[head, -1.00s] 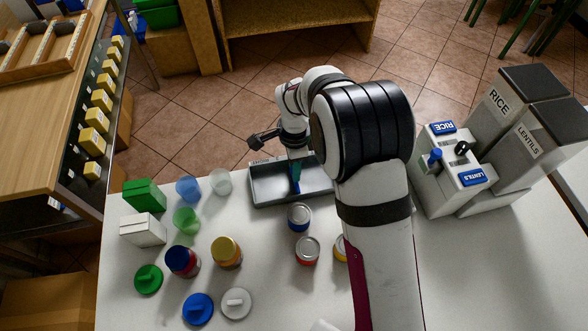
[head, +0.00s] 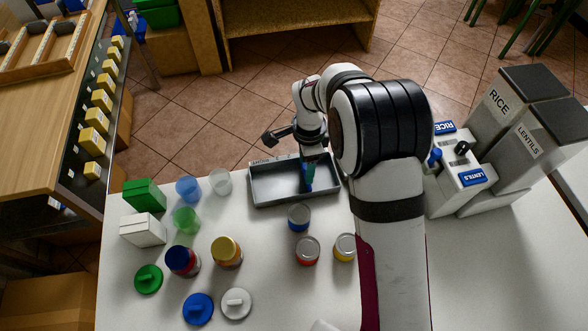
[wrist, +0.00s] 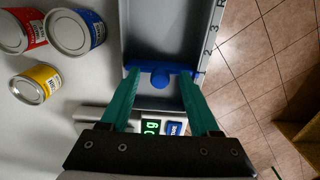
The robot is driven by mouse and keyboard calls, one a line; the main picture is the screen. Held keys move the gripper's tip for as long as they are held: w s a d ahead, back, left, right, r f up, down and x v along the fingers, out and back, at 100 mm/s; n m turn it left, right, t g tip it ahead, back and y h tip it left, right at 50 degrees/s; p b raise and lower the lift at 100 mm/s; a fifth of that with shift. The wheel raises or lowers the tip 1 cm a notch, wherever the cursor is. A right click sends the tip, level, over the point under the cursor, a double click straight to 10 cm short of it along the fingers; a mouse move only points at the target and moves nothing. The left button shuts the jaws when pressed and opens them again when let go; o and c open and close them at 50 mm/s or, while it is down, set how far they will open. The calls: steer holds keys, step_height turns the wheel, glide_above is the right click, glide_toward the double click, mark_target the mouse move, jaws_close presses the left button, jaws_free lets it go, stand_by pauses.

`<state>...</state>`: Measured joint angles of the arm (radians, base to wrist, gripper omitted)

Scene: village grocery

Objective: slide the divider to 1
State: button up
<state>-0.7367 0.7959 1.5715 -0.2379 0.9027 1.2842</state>
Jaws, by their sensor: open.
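The grey tray (head: 262,201) lies at the table's far edge, with marks 1, 2, 3 and a letter along one rim (wrist: 213,45) in the wrist view. The blue divider (wrist: 158,76) stands across the tray and has a round knob in its middle. Its right end is beside the 1 mark (wrist: 202,73). My gripper (wrist: 161,82) is open, with its green fingers on either side of the knob. The head view shows my gripper (head: 309,172) low over the right part of the tray, where it partly hides the divider.
Blue (head: 299,218), red (head: 307,251) and yellow cans stand just in front of the tray. Jars, cups, lids and boxes are at the left. A white device with a green display (wrist: 151,127) is beside the tray. Rice and lentils bins (head: 512,105) stand at the right.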

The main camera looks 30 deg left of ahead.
step_height(320, 180, up, 7)
steer(key=shift+f, duration=0.1)
stand_by(0.3)
steer(key=s+d+r+n, duration=0.1)
steer(key=s+d+r, duration=0.3)
steer(key=d, duration=0.4)
steer(key=s+d+r+y, duration=0.1)
steer(key=s+d+r, duration=0.25)
steer(key=d, duration=0.35)
steer(key=s+d+r+n, duration=0.1)
steer(key=s+d+r, duration=0.2)
steer(key=d+r, duration=0.35)
steer(key=s+d+f, duration=0.1)
steer(key=s+d, duration=0.1)
steer(key=s, duration=0.3)
steer(key=s+d+f+n, duration=0.1)
steer(key=s+d+f, duration=0.1)
steer(key=s, duration=0.3)
steer(key=shift+d+f+y, duration=0.2)
steer(key=shift+d+y, duration=0.2)
steer(key=shift+d, duration=0.35)
